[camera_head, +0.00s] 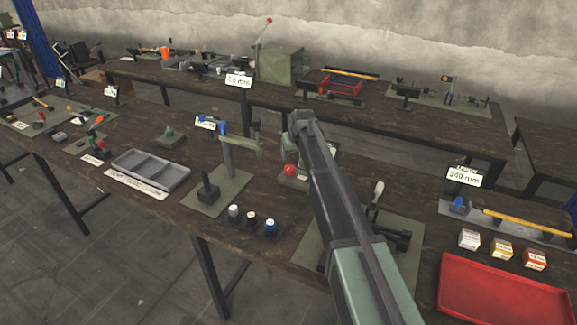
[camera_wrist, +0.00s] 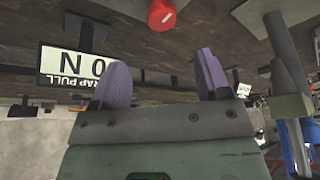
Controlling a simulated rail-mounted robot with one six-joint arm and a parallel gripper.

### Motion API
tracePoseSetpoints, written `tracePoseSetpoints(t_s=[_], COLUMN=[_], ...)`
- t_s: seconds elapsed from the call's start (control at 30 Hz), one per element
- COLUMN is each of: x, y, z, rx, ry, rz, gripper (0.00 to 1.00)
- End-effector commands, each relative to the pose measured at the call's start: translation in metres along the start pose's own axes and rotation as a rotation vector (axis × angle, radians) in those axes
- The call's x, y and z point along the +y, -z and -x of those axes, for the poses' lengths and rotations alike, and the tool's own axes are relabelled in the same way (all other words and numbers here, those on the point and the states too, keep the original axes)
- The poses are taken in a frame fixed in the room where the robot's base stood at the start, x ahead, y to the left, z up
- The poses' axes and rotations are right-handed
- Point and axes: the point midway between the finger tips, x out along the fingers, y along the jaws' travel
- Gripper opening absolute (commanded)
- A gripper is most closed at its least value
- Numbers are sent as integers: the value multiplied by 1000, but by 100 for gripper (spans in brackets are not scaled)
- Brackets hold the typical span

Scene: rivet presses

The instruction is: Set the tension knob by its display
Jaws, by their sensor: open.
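The tension knob appears to be the red knob (camera_wrist: 162,14), at the top of the wrist view, with a pale mark on its side. It also shows in the head view (camera_head: 289,170), just below the end of my arm. The strap pull display (camera_wrist: 72,65) appears upside down at the left of the wrist view. It reads a number ending in 0, then N; one finger covers part of it, so leading digits may be hidden. My gripper (camera_wrist: 162,60) is open and empty, with its two purple fingers apart from the knob.
A green-based press (camera_head: 240,155) stands left of my arm, with several small capped pots (camera_head: 252,221) before it. A grey tray (camera_head: 150,170) lies farther left. At the right are a red tray (camera_head: 500,290), small boxes (camera_head: 501,249) and a 340 mm display (camera_head: 464,177).

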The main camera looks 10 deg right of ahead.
Motion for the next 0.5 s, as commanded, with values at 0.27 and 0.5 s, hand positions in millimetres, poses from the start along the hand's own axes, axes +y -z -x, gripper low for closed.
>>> tracePoseSetpoints(t_s=[0.27,0.5], x=[0,0], y=[-4,-2], z=[-71,-104], rx=[-1,-1], ry=[0,0], rz=[0,-1], gripper=[70,70])
